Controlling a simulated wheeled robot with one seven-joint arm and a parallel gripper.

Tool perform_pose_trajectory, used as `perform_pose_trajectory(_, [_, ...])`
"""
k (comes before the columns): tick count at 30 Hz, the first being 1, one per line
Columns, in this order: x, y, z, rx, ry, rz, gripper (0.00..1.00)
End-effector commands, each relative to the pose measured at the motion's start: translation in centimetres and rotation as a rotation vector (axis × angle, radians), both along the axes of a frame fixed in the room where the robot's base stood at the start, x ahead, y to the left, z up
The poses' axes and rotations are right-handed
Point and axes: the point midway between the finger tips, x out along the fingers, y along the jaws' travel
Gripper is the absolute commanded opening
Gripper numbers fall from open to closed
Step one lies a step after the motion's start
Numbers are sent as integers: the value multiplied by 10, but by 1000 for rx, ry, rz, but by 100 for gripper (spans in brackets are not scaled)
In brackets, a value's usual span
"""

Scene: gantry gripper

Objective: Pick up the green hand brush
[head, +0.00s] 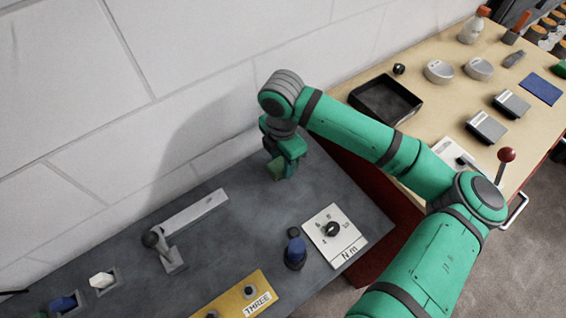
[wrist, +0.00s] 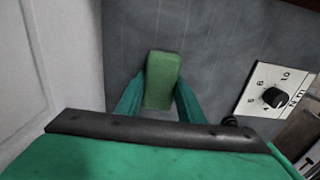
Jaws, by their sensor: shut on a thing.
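The green hand brush (wrist: 162,78) is between the two fingers of my gripper (wrist: 158,100) in the wrist view. In the head view my gripper (head: 289,166) points down over the far part of the dark grey bench, close to the wall. Part of the brush (head: 276,169) shows at the fingers on their left side. The gripper is shut on it. I cannot tell whether the brush touches the bench top.
A wooden table (head: 440,105) with a black tray (head: 385,100) stands right. The wall is close behind.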

Motion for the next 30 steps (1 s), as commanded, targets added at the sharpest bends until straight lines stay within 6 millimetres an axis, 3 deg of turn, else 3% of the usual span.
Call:
perform_pose_trajectory(8, [1, 0, 30, 1, -4, 0, 8])
perform_pose_trajectory(21, [1, 1, 135, 0, -4, 1, 8])
perform_pose_trajectory(30, [1, 0, 174, -1, -2, 0, 8])
